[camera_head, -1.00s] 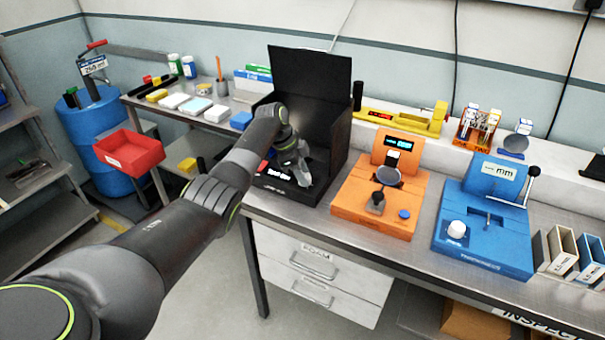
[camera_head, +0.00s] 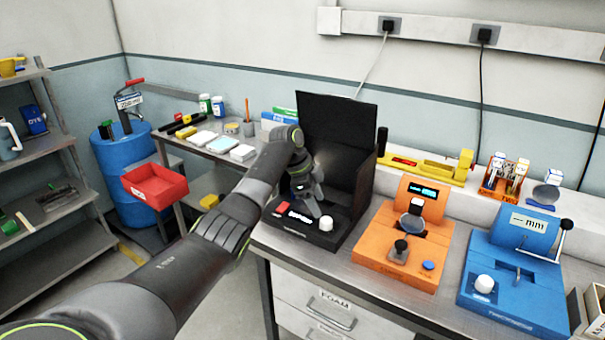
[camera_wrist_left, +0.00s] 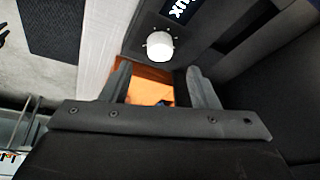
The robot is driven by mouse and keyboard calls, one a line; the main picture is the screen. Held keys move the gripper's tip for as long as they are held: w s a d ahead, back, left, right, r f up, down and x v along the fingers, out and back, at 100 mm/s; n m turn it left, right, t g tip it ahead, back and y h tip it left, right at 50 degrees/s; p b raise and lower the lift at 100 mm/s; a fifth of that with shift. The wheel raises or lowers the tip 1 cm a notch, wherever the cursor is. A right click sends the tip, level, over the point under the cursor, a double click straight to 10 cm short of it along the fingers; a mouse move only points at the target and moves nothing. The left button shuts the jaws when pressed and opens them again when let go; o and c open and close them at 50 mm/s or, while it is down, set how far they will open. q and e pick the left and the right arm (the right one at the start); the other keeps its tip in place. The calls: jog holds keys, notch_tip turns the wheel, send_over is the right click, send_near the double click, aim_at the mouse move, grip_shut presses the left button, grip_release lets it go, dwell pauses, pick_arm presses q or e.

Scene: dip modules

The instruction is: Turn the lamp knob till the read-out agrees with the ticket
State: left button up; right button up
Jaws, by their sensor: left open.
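The black lamp box (camera_head: 350,170) with its raised back panel stands on the bench. Its white knob (camera_head: 326,223) sits at the front right of its base. A small lit read-out (camera_head: 299,216) is left of the knob; its figures are too blurred to read. My left gripper (camera_head: 313,203) is open and empty, just behind and left of the knob, apart from it. In the left wrist view the knob (camera_wrist_left: 160,45) shows beyond the open fingers (camera_wrist_left: 157,75), with part of the read-out (camera_wrist_left: 181,10) ending in "UX". I cannot make out a ticket.
A red button (camera_head: 282,208) is left of the read-out. An orange device (camera_head: 375,255) and a blue device (camera_head: 500,300) stand to the right. A red bin (camera_head: 155,187), a blue drum (camera_head: 115,165) and a side bench with small boxes are at left.

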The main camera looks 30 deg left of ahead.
pick_arm(q)
jog(key=b+v, duration=0.1)
jog(key=v, duration=1)
jog(key=shift+b, duration=0.35)
